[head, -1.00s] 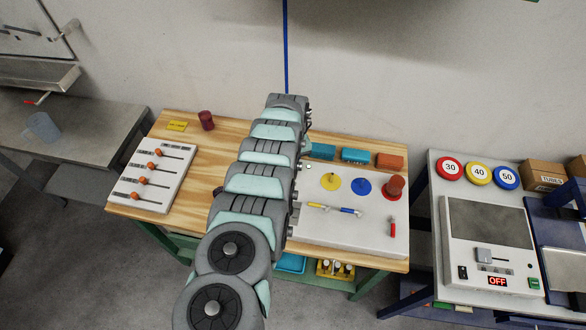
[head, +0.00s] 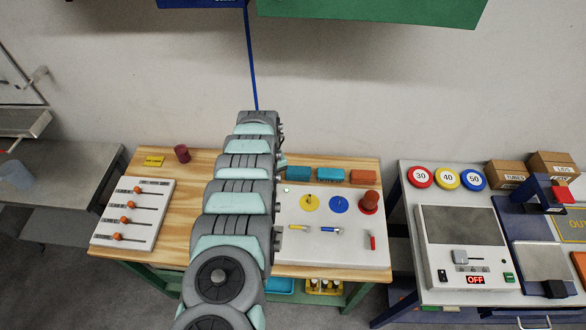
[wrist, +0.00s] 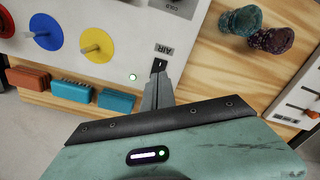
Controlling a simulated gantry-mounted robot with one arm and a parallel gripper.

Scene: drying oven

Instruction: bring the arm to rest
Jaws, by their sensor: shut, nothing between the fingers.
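My arm (head: 237,200) rises over the wooden bench (head: 190,205) in the head view and hides its own gripper there. In the wrist view my gripper (wrist: 158,72) is shut and empty, its fingers together. The fingertips appear close to a small black control marked AIR on the white panel (wrist: 190,50); whether they touch it I cannot tell. A small lit green lamp (wrist: 132,77) shows beside them.
The panel has yellow (head: 309,203) and blue (head: 339,204) discs with pegs. Colored blocks (head: 327,174) line its back edge. Teal (wrist: 238,20) and purple (wrist: 272,40) cups stand on the wood. A slider board (head: 130,215) is left. A device reading OFF (head: 462,250) is right.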

